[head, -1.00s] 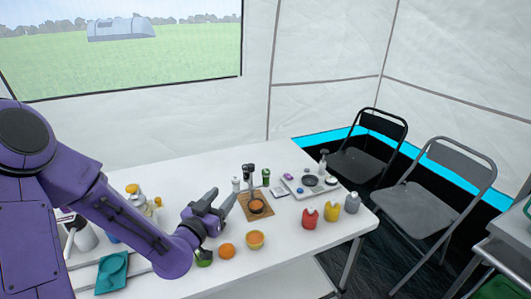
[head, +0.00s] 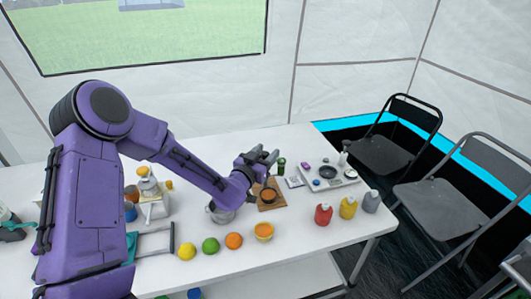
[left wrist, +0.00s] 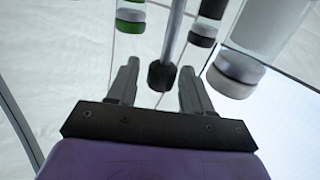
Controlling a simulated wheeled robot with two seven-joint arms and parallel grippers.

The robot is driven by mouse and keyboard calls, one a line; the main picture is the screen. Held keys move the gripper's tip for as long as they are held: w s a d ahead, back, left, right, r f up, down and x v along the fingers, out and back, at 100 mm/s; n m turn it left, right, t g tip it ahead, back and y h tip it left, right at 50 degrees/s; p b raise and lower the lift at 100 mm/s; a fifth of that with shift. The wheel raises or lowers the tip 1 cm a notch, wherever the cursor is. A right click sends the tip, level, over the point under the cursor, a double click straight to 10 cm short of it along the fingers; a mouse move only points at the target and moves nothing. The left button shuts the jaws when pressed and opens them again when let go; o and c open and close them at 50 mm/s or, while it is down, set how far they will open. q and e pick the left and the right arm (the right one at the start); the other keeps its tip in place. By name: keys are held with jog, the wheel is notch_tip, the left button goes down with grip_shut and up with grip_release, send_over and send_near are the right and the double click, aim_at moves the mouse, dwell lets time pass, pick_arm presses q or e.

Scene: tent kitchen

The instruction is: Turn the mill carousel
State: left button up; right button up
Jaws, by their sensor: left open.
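The mill carousel is mostly hidden behind my left gripper (head: 264,155) in the head view. A green mill (head: 281,166) shows just right of the gripper. In the left wrist view I see a green-banded mill (left wrist: 130,18), a dark-banded mill (left wrist: 203,32) and a larger white-banded mill (left wrist: 234,72). A grey rod with a black knob (left wrist: 162,76) is between the two open fingers of my left gripper (left wrist: 158,88), with gaps on both sides. The right gripper is not in view.
A wooden board with a brown round item (head: 268,195) sits beside the gripper.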

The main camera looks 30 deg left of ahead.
pick_arm(q)
jog(key=c, duration=0.9)
jog(key=shift+y, duration=0.3)
